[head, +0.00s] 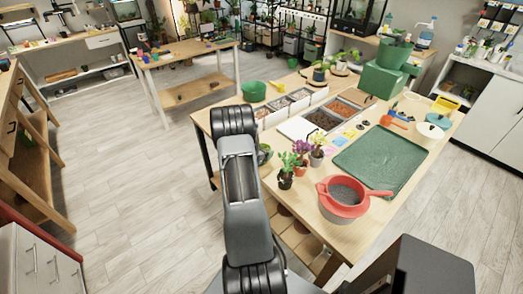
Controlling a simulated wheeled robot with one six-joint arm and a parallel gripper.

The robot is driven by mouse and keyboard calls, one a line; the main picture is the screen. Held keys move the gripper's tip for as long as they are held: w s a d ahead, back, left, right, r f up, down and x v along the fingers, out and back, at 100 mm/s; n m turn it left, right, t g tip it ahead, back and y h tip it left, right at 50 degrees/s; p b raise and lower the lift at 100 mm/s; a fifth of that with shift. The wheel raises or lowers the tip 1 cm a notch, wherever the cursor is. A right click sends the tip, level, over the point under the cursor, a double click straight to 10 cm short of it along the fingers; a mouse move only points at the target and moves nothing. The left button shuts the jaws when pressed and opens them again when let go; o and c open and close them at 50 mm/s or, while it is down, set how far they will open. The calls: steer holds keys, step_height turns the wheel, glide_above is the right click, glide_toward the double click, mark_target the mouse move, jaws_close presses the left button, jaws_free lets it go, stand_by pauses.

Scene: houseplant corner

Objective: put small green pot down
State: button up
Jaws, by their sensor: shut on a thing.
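I cannot pick out the small green pot for certain in the head view. A small rounded green thing (264,152) shows just right of my arm at the table's left edge, partly hidden by the arm; I cannot tell if it is held or standing. A larger green bowl-like pot (253,92) stands at the table's far left corner. My arm rises up the middle of the picture, and my gripper is hidden behind it, so its jaws and anything in them do not show.
The wooden table (280,193) carries a green tray (381,159), a red sieve (344,193), small potted plants (286,178), soil bins (322,119) and a green machine (384,79). Bare wood shows along the front left edge. A second table (188,48) stands behind left; the floor between is clear.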

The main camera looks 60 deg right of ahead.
steer(key=shift+f, duration=0.1)
steer(key=shift+f, duration=0.1)
steer(key=o, duration=0.9)
steer(key=shift+c, duration=0.2)
